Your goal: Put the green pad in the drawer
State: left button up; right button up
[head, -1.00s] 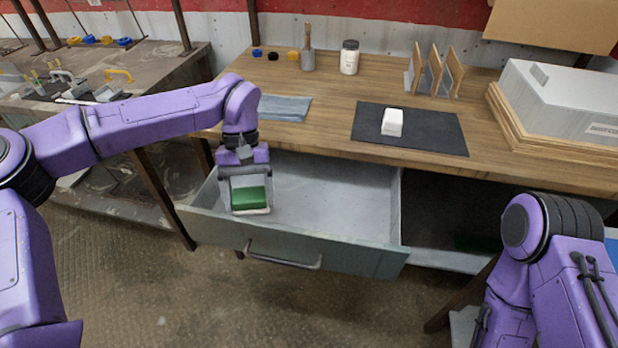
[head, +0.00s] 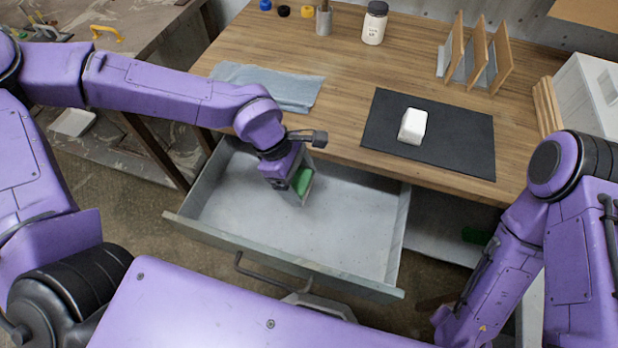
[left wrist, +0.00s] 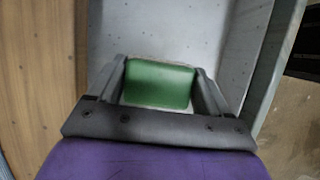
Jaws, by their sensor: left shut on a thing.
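The green pad (head: 302,182) is between the fingers of my left gripper (head: 304,188), over the open drawer (head: 350,235). In the left wrist view the green pad (left wrist: 159,83) fills the space between the two grey fingers (left wrist: 160,85), with the drawer's grey floor (left wrist: 155,30) behind it. A pale edge shows along the pad's rim. I cannot tell whether the pad touches the drawer floor. The drawer is pulled out below the wooden table and holds nothing else that I see. My right arm is at the right of the head view, its gripper out of sight.
A white block (head: 412,127) lies on a black mat (head: 470,150) on the table (head: 345,75). A blue-grey cloth (head: 285,90), a white jar (head: 374,25) and a wooden rack (head: 476,55) stand around it. The drawer's front wall (head: 290,262) and handle (head: 262,275) face me.

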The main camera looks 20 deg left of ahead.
aim_at(306, 209)
pick_arm(q)
notch_tip(306, 209, down, 10)
jog(key=shift+s+b, duration=0.1)
jog(key=shift+b, duration=0.45)
jog(key=shift+f, duration=0.1)
jog(key=o, duration=1)
jog(key=shift+c, duration=0.2)
jog(key=p+v, duration=0.2)
jog(key=v, duration=1)
jog(key=shift+s, duration=0.15)
